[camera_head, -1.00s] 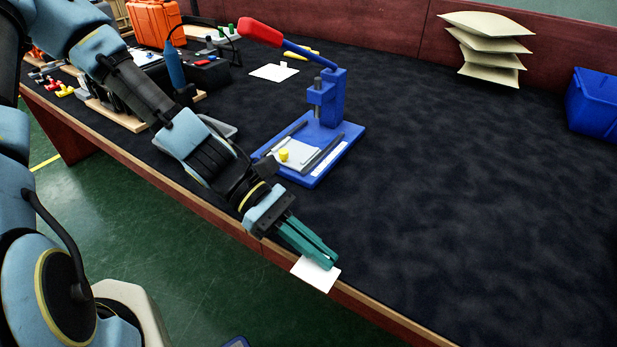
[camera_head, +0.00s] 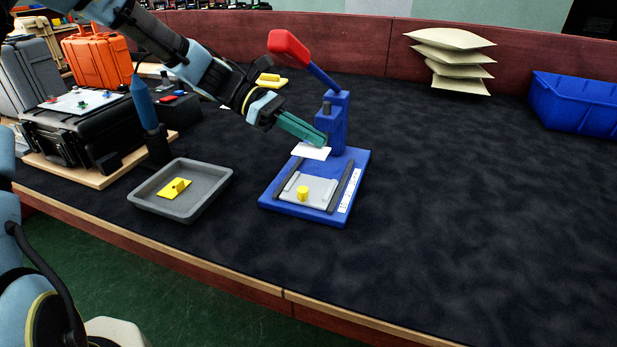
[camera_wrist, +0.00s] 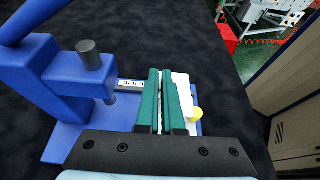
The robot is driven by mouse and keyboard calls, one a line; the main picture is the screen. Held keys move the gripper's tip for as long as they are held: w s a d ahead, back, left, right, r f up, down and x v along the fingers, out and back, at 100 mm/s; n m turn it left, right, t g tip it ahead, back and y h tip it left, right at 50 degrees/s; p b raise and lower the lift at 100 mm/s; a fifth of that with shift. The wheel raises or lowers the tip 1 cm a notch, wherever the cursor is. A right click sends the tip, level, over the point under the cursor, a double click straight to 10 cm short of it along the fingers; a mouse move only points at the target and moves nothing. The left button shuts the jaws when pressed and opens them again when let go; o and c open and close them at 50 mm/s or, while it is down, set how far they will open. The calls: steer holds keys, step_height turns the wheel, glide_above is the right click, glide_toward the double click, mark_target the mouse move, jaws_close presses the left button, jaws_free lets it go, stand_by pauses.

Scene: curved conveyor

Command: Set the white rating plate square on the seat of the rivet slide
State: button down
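The white rating plate (camera_head: 310,151) is at the tips of my gripper (camera_head: 320,142), gripped at its edge. It appears held above the back part of the blue press base, near the press column. The teal fingers are nearly together in the wrist view (camera_wrist: 162,100). The rivet slide (camera_head: 318,186) is a pale grey piece with a yellow knob (camera_head: 303,194), between two dark rails in front of the plate. Its seat looks bare. In the wrist view, the yellow knob (camera_wrist: 197,113) shows right of the fingers, which hide much of the slide.
The blue press (camera_head: 333,125) with its red-handled lever (camera_head: 289,47) stands close to my gripper. A grey tray (camera_head: 160,209) holding a yellow piece lies to the left. A blue bin (camera_head: 575,105) and stacked cream pads (camera_head: 450,58) are at the back right. The dark right tabletop is clear.

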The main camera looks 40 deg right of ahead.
steer(key=shift+s+f, duration=0.1)
steer(key=shift+f, duration=3.85)
steer(key=c, duration=1.1)
jaws_free()
steer(key=shift+f, duration=0.15)
steer(key=shift+o, duration=0.2)
steer(key=shift+a+r, duration=0.1)
steer(key=shift+r, duration=0.1)
steer(key=v, duration=1.2)
steer(key=shift+b, duration=0.3)
steer(key=shift+f, duration=0.15)
